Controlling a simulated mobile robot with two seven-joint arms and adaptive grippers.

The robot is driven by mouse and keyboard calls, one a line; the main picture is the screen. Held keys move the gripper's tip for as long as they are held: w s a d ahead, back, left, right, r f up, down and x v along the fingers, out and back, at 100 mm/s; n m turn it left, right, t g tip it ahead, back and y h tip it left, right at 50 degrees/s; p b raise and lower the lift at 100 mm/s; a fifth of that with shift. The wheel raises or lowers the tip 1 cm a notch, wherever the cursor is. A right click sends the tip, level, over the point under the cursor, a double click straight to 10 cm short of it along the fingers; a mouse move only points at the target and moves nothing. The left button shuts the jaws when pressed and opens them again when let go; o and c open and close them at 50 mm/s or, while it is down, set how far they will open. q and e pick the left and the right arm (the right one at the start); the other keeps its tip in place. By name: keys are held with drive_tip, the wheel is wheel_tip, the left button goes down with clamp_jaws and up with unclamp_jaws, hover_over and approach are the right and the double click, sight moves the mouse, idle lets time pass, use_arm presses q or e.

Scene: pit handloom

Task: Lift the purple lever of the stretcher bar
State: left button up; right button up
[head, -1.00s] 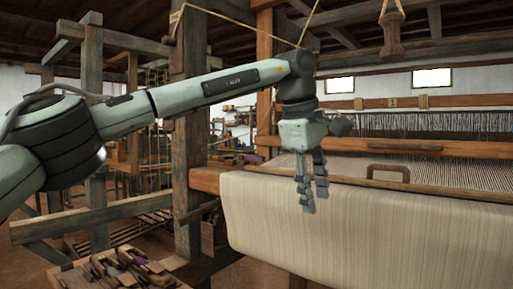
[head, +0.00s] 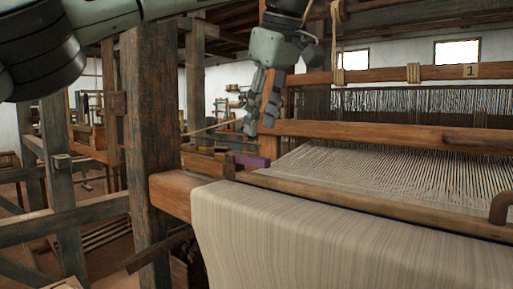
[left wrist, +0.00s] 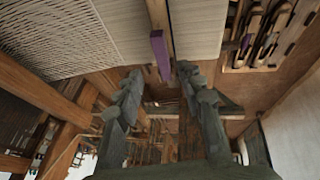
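The purple lever (head: 252,161) shows at the left side of the loom, just behind the left end of a long wooden bar (head: 360,206) across the cloth. I cannot tell whether this bar is the stretcher bar. In the left wrist view the lever (left wrist: 160,54) is a narrow purple block at the end of a wooden piece, top centre. My left gripper (head: 259,122) hangs fingers down above the lever, apart from it in the head view. In the wrist view its two fingers (left wrist: 160,74) are spread, with the lever's end showing between their tips. My right gripper is out of view.
Cream cloth (head: 320,235) drapes over the front beam. Warp threads (head: 400,172) stretch behind it. A thick wooden post (head: 152,130) stands left of the gripper, and a crossbeam (head: 400,134) runs behind it. A tray of wooden tools (left wrist: 265,35) shows in the wrist view.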

sight(254, 157)
use_arm(q)
drive_tip(key=x, duration=0.7)
drive_tip(key=shift+s+a+f, duration=0.1)
drive_tip(key=shift+f, duration=0.15)
clamp_jaws()
